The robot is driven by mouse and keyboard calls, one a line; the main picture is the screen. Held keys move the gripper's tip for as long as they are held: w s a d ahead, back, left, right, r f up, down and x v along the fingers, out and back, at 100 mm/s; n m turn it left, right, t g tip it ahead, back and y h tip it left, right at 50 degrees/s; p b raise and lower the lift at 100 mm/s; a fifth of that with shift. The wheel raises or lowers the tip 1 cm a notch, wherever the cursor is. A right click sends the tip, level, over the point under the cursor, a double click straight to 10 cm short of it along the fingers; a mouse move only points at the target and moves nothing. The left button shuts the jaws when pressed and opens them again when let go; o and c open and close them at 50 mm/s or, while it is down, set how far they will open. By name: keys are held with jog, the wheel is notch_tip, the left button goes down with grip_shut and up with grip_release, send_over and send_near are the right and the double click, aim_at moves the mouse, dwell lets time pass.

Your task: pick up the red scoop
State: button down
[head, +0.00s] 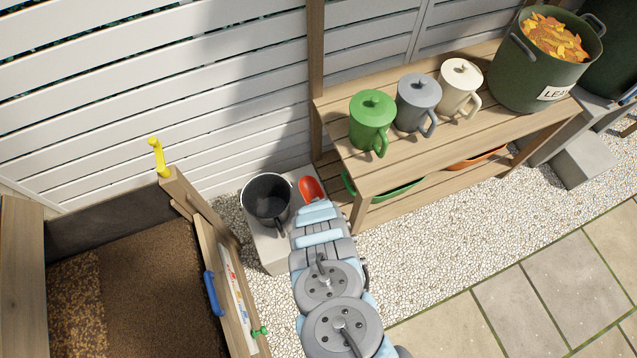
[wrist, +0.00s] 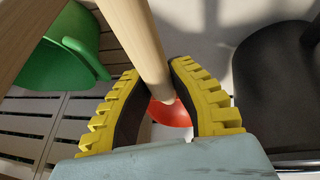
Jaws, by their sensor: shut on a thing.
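The red scoop (head: 311,188) sits beside the dark bucket, with its red part showing just beyond my arm in the head view. In the wrist view its red part (wrist: 170,112) shows between my fingers, below a pale wooden handle (wrist: 150,50). My gripper (wrist: 155,72), with yellow ribbed fingers and dark pads, is shut on that handle, one finger on each side. In the head view my arm hides the fingers. I cannot tell whether the scoop touches the surface under it.
The dark bucket (head: 266,201) stands on a pale block (head: 272,256) close by. A wooden bench (head: 400,165) at right bears green (head: 372,122), grey (head: 416,102) and cream (head: 459,86) lidded jugs and a leaf tub (head: 540,72). A wooden planter (head: 221,275) stands left.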

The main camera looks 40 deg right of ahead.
jog(key=s+a+r+p, duration=0.1)
jog(key=s+r, duration=0.1)
jog(key=s+a+r+p, duration=0.1)
jog(key=s+p, duration=0.1)
jog(key=s, duration=0.1)
jog(key=s+a+r+p, duration=0.1)
jog(key=s+a+r, duration=0.1)
jog(key=s, duration=0.1)
jog(key=shift+r+p, duration=0.3)
jog(key=shift+r, duration=0.05)
jog(key=shift+s+a+r+p, duration=0.15)
jog(key=shift+s+a+p, duration=0.15)
jog(key=shift+s+p, duration=0.2)
jog(key=shift+s+a+r+p, duration=0.15)
jog(key=shift+s+a+p, duration=0.1)
jog(key=shift+s+p, duration=0.2)
jog(key=shift+s, duration=0.1)
dwell(0.3)
